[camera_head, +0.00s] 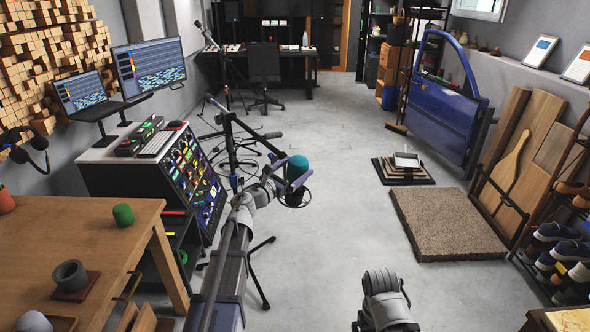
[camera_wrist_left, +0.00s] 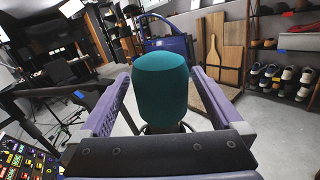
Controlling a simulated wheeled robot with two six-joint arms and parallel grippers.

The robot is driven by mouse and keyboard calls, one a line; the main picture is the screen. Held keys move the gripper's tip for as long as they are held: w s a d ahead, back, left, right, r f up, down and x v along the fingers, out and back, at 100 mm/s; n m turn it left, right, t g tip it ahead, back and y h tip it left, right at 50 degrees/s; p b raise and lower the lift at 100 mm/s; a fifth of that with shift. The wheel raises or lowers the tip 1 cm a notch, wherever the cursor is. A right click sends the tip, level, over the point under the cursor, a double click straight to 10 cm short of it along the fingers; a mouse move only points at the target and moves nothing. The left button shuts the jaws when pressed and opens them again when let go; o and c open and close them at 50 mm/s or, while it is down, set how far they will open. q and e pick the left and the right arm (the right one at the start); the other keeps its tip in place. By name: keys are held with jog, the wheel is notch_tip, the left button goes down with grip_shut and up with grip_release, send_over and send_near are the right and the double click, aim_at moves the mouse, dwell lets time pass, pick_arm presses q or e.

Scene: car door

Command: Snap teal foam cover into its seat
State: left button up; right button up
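The teal foam cover (camera_head: 297,168) is a rounded cylinder standing upright above a dark ring-shaped mount (camera_head: 296,195) at the end of the boom. In the left wrist view the teal foam cover (camera_wrist_left: 162,92) stands between my two purple fingers, with a dark part just below it. My left gripper (camera_wrist_left: 162,75) appears open around the cover, with narrow gaps at its sides; contact at the fingertips is hard to tell. Whether the cover is fully down on the part below is hidden. A grey part of my right arm shows at the bottom of the head view; its gripper is out of view.
A microphone stand (camera_head: 231,140) with thin booms stands just behind my left gripper. A mixer console (camera_head: 195,175) and wooden table (camera_head: 130,250) with a green cylinder (camera_head: 123,215) are left. A brown mat (camera_head: 445,222) and blue car door (camera_head: 443,105) are right.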

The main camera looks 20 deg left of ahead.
aim_at(291, 171)
pick_arm(q)
jog(key=shift+s, duration=0.15)
jog(key=v, duration=0.7)
jog(key=shift+s+a, duration=0.15)
jog(key=shift+s, duration=0.15)
jog(key=shift+w, duration=0.1)
jog(key=x, duration=0.7)
jog(key=shift+w, duration=0.35)
jog(key=shift+d+r+p, duration=0.2)
jog(key=shift+r+p, duration=0.15)
jog(key=shift+r, duration=0.1)
